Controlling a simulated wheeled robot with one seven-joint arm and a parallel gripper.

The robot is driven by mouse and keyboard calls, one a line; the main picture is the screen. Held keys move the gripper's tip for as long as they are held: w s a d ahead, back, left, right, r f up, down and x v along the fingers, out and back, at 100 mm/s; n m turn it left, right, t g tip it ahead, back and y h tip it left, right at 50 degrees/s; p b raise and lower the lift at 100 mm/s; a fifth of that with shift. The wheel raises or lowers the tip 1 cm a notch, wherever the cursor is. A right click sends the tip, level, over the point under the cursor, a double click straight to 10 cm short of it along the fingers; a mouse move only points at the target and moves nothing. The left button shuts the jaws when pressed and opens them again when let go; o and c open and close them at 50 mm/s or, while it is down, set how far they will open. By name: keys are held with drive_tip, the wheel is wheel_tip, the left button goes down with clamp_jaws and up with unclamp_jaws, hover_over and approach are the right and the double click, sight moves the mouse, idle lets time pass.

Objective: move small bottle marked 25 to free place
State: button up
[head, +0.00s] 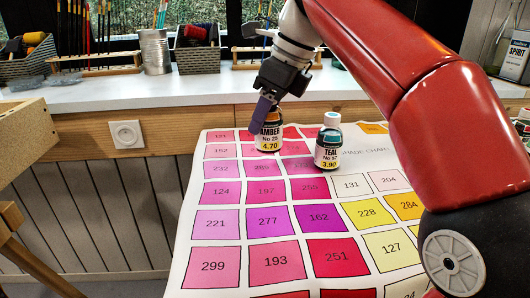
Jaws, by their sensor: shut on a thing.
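The small bottle marked No 25 (269,136), labelled AMBER with a price of 4.70, is upright near the far part of the shade chart. My gripper (264,112) comes down on it from above and is shut on its upper part, hiding the cap. I cannot tell whether the bottle's base touches the chart. A second small bottle, labelled TEAL (328,152) with a price of 3.90, stands upright just to the right.
A window-side counter (100,92) behind holds baskets, a brush tin (155,52) and racks. My red arm hides much of the right side.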

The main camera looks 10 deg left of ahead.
sight(277, 107)
drive_tip(key=shift+f+b, duration=1)
drive_tip(key=shift+f, duration=1.25)
drive_tip(key=shift+f, duration=0.1)
drive_tip(key=o, duration=1)
drive_tip(key=shift+o, duration=0.2)
drive_tip(key=p+v, duration=0.5)
drive_tip(key=v, duration=0.6)
drive_tip(key=shift+r, duration=0.2)
drive_tip(key=shift+d+r, duration=0.2)
drive_tip(key=shift+r, duration=0.15)
drive_tip(key=shift+s, duration=0.1)
